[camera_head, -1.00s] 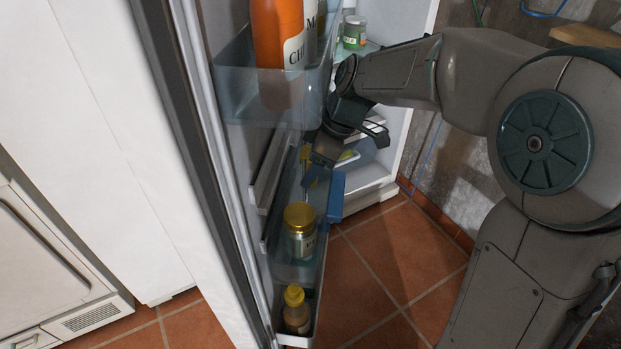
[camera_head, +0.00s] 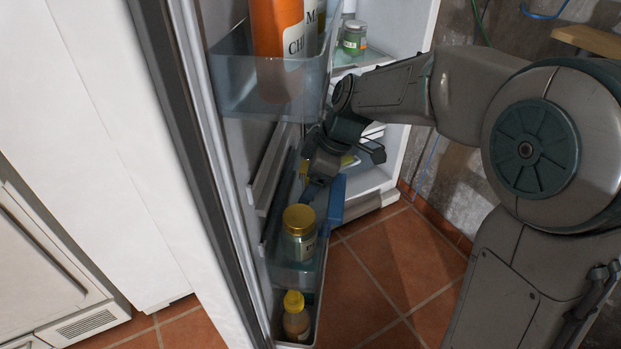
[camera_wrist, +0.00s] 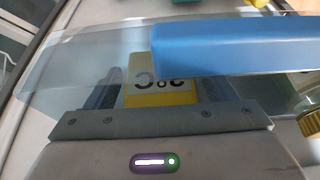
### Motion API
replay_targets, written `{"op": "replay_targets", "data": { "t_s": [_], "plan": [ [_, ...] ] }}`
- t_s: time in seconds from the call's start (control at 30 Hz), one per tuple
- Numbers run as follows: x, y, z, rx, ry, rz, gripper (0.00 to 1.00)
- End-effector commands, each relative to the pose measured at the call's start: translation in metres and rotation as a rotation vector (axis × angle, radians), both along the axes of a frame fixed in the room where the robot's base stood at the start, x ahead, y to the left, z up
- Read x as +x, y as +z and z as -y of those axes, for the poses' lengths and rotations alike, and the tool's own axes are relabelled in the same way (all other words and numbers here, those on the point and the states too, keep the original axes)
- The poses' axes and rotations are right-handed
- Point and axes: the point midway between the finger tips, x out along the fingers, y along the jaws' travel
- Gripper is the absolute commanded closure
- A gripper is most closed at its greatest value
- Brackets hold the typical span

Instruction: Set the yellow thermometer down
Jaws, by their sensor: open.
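The yellow thermometer (camera_wrist: 160,92), with a white face and dark digits, shows in the wrist view between the two fingers of my gripper (camera_wrist: 158,88). The jaws are open, with a finger on each side of it. A blue bar-shaped object crosses in front and hides part of its face. In the head view my gripper (camera_head: 314,188) reaches down into the lower bin of the fridge door. A small yellow patch beside it may be the thermometer, mostly hidden. I cannot tell what the thermometer's base touches.
The blue object (camera_head: 337,200) is close beside my gripper. An orange bottle (camera_head: 276,30) stands in the bin above. The open fridge (camera_head: 405,90) is behind.

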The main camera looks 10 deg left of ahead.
Motion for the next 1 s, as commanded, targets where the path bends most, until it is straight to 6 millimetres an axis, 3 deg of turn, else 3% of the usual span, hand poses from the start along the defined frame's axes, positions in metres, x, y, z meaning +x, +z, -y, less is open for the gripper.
{"op": "replay_targets", "data": {
  "t_s": [0.17,0.6,0.8,1.0],
  "plan": [
    [0.001,0.020,0.006,0.000,-0.002,0.005,0.22],
    [0.000,0.100,0.040,0.001,-0.003,0.002,0.22],
    [0.000,0.113,0.045,0.001,0.000,0.001,0.22],
    [-0.003,0.112,0.050,-0.011,-0.028,-0.008,0.22]
  ]
}}
